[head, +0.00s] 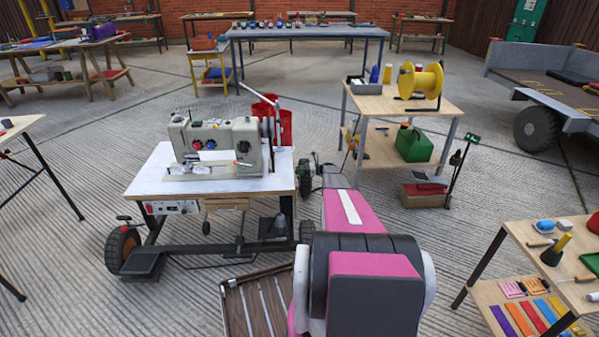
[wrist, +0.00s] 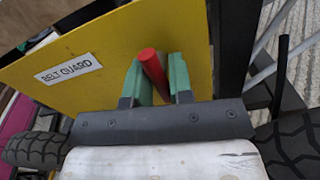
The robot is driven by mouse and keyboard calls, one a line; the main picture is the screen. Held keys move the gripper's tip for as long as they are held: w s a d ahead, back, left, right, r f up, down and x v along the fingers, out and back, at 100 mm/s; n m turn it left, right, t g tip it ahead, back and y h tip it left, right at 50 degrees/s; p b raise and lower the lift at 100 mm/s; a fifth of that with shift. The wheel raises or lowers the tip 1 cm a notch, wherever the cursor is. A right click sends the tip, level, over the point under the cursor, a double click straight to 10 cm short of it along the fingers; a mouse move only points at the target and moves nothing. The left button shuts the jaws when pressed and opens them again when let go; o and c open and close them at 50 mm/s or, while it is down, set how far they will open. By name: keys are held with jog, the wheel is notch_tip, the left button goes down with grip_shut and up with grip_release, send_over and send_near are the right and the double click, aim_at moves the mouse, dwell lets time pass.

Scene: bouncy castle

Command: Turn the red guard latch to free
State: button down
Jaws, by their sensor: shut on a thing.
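In the wrist view, the red guard latch (wrist: 153,68) is a red bar standing out from a yellow panel. It sits tilted, its upper end a little to the left. My gripper (wrist: 155,80) has two green fingers, one on each side of the latch, and is shut on it. The yellow panel (wrist: 110,55) carries a white label (wrist: 68,71) reading "BELT GUARD". In the head view, my pink and black arm reaches forward, and I cannot make out the gripper or the latch there.
In the wrist view, a black post (wrist: 231,50) stands right of the panel, with dark tyres (wrist: 291,146) at both lower sides. In the head view, a sewing machine (head: 222,140) stands on a wheeled white table (head: 150,183), and a wooden table (head: 385,100) holds a yellow spool (head: 420,80).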

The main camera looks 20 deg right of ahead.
jog(key=shift+m, duration=0.3)
jog(key=c, duration=1)
grip_release()
jog(key=shift+d, duration=0.15)
jog(key=v, duration=1)
jog(key=shift+s+d, duration=0.1)
jog(key=shift+d, duration=0.15)
jog(key=shift+d, duration=0.1)
